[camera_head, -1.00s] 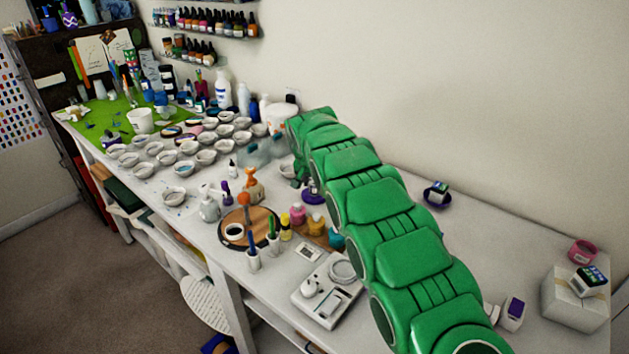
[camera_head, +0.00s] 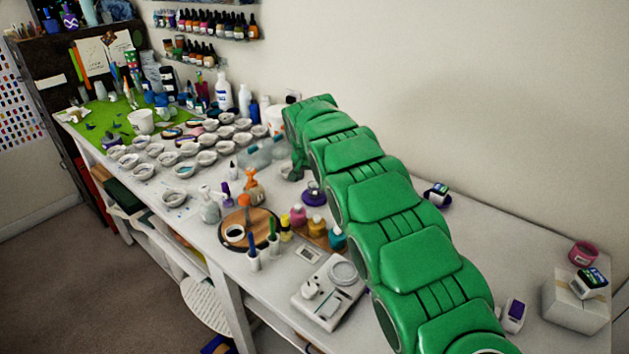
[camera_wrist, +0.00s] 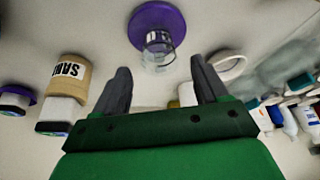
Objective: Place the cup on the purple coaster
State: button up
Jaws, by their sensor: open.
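A clear, see-through cup (camera_wrist: 157,56) appears in the wrist view over a round purple coaster (camera_wrist: 167,13), its outline overlapping the disc. It seems to stand on the coaster. The coaster also shows in the head view (camera_head: 313,198), just right of my gripper, with a small greyish shape on it. My gripper (camera_wrist: 160,78) is open, its two dark fingers apart with nothing gripped between them. The cup lies beyond the fingertips in the wrist view.
A second purple disc (camera_head: 430,202) with a small box on it stands near the wall. Paint bottles (camera_head: 316,226), a round wooden board (camera_head: 264,239) and a white scale (camera_head: 314,312) are in front. Many small bowls fill the left. The table right of my arm is mostly clear.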

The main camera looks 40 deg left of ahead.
jog(key=v, duration=0.8)
